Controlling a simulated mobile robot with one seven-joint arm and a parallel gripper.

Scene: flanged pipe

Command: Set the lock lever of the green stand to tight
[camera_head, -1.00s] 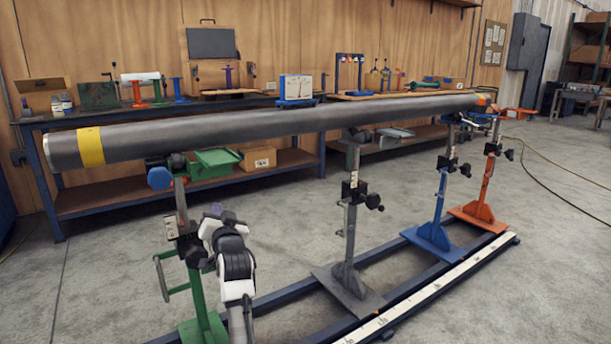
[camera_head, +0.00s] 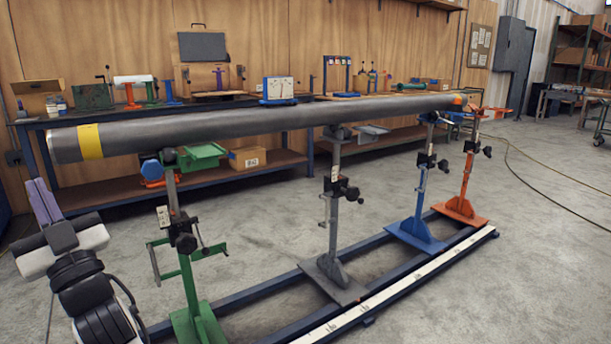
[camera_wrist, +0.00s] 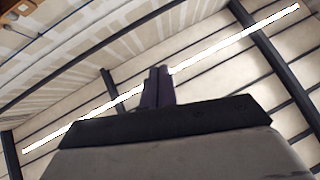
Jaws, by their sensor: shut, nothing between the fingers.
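The green stand (camera_head: 190,285) is the nearest stand, at the left under the pipe's near end. Its dark lock knob and clamp (camera_head: 184,238) sit midway up the post, with a thin lever (camera_head: 203,240) beside them on the right. The lever's exact setting is too small to tell. My gripper (camera_head: 40,200) is at the left edge of the head view, left of the stand and clear of it, fingers pointing up. Its fingers are shut and empty; they also show in the wrist view (camera_wrist: 158,72). The stand is not clearly seen in the wrist view.
The long grey pipe (camera_head: 260,121) with a yellow band rests across the stands. Grey (camera_head: 334,230), blue (camera_head: 420,205) and orange (camera_head: 467,180) stands follow on dark floor rails with a white scale strip (camera_head: 400,287). A workbench (camera_head: 110,195) stands behind. Floor in front is clear.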

